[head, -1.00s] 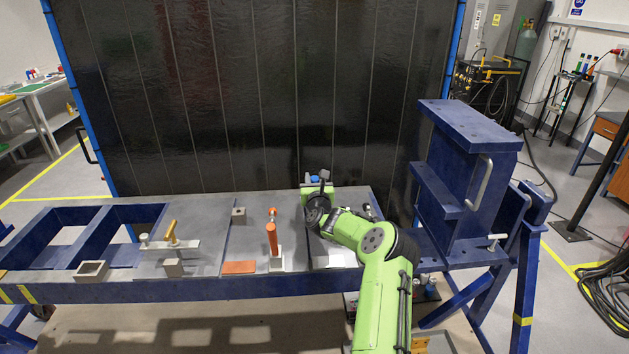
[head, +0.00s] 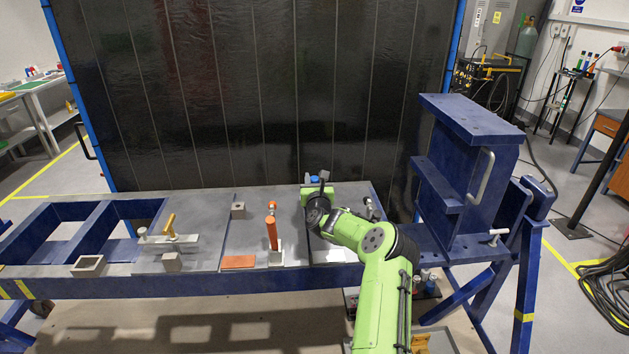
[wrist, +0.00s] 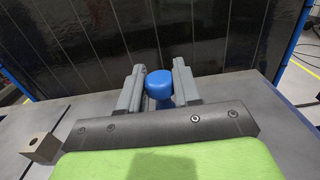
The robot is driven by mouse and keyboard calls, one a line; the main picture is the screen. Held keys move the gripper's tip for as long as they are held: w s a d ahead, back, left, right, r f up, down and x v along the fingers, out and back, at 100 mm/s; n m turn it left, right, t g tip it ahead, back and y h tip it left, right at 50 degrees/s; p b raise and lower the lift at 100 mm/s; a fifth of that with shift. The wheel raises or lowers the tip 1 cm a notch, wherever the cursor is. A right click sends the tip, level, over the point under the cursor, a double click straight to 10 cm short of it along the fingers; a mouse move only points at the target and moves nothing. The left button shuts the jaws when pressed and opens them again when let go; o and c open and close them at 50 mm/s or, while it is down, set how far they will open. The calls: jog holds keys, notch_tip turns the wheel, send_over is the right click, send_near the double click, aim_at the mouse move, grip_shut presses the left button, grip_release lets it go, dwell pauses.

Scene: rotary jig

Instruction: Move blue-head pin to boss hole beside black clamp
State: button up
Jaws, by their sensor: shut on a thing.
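The blue-head pin shows in the wrist view as a rounded blue head (wrist: 159,85) between the two grey fingers. Its shank is hidden. My gripper (wrist: 158,88) is shut on it, above the far edge of the bench plate. In the head view the blue head (head: 315,179) is a small spot at the back of the bench, beside my gripper (head: 320,181), whose fingers are mostly hidden. A dark metal fitting (head: 370,207) shows just right of my arm; I cannot tell whether it is the black clamp. The boss hole cannot be made out.
An orange-handled clamp (head: 271,235) stands left of my arm, and a yellow-handled clamp (head: 170,228) farther left. A small grey block (head: 238,210) also shows in the wrist view (wrist: 40,147). A tall blue frame (head: 470,170) rises at right. A dark panel (head: 260,90) stands behind the bench.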

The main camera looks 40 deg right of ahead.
jog(key=shift+f+b, duration=1.05)
jog(key=shift+f, duration=0.45)
jog(key=o, duration=1.1)
jog(key=b+v, duration=0.1)
jog(key=v, duration=1.4)
jog(key=shift+s+a+b, duration=0.25)
jog(key=shift+s+b, duration=0.05)
jog(key=shift+b, duration=0.05)
